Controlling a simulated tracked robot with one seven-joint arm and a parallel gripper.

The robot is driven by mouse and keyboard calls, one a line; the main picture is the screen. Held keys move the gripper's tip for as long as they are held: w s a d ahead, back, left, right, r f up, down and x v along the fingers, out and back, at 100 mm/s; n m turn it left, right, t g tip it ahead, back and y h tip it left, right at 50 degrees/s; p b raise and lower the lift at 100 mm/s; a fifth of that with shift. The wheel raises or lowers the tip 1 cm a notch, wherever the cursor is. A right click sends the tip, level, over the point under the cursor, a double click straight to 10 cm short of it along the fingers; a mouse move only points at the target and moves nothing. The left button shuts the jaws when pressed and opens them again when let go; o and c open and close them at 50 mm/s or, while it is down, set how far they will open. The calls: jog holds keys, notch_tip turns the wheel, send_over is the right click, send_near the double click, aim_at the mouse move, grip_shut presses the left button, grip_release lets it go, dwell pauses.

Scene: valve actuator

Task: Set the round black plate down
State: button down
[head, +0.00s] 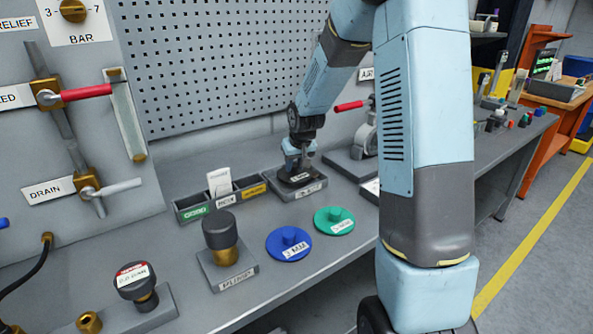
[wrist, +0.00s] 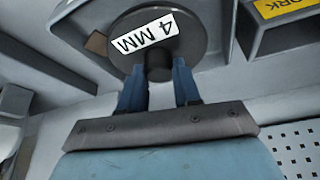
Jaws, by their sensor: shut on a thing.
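In the wrist view the plate (wrist: 200,42) carries a white "4 MM" label and a central knob. My gripper (head: 299,168) comes down from above. In the wrist view my gripper (wrist: 159,76) has its two blue fingers on either side of the knob, shut on it. Part of the block is hidden under the plate.
A blue "3 MM" disc (head: 285,251) and a green disc (head: 334,221) lie in front. A divided tray (head: 189,212) stands to the left. A black-topped brass part on a grey base (head: 222,268) is nearer. A pegboard (head: 230,70) rises behind.

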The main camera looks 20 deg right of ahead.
jog(key=shift+f, duration=1.2)
jog(key=c, duration=0.8)
grip_release()
jog(key=shift+f, duration=0.1)
jog(key=s+r, duration=2.1)
jog(key=r, duration=0.1)
jog(key=shift+m+t, duration=0.4)
jog(key=shift+m, duration=0.1)
jog(key=shift+s+d+r, duration=0.1)
jog(key=shift+s+r, duration=0.25)
jog(key=shift+s, duration=2.3)
jog(key=shift+s+r, duration=0.3)
jog(key=shift+s, duration=2.3)
jog(key=shift+s+d+r, duration=0.1)
jog(key=shift+s+r, duration=0.25)
jog(key=shift+s, duration=2.3)
